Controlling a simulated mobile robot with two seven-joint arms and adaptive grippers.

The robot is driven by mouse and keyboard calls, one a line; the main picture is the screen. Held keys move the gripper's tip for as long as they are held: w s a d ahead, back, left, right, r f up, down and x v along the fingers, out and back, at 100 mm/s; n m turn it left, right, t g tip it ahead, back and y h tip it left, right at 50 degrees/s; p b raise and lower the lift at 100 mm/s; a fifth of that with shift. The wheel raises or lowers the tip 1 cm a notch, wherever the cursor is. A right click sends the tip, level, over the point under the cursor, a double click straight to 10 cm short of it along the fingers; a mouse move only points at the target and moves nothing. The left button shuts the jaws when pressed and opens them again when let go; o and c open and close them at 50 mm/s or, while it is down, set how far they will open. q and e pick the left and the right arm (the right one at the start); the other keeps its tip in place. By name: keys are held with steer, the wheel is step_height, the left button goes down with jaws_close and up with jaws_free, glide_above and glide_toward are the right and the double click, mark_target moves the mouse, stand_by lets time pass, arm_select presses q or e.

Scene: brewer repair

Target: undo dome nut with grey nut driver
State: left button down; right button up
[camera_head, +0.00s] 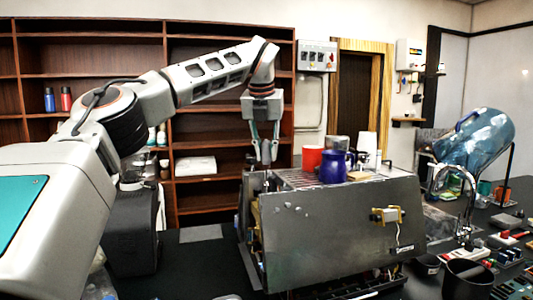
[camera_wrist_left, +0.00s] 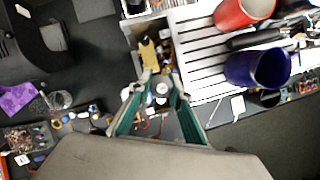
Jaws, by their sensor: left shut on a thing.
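My left gripper (camera_head: 266,158) points straight down above the left end of the metal brewer (camera_head: 335,235). In the left wrist view, its green-sided fingers (camera_wrist_left: 160,88) are closed around a small round grey piece (camera_wrist_left: 161,88), which looks like the top of the grey nut driver seen end-on. Its shaft and lower end are hidden below the fingertips. The fingers are over the open left part of the brewer, beside the slatted top. I cannot make out the dome nut in either view. My right gripper is not in view.
A red mug (camera_head: 312,158) and a blue mug (camera_head: 333,167) stand on the slatted brewer top, right of the gripper. A yellow part (camera_wrist_left: 149,52) sits inside the open section. A tap (camera_head: 466,190) and a dark cup (camera_head: 467,277) are at the right.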

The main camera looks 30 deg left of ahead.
arm_select(q)
steer(key=shift+d+r, duration=0.1)
steer(key=shift+r, duration=2.25)
steer(key=shift+s+f, duration=0.1)
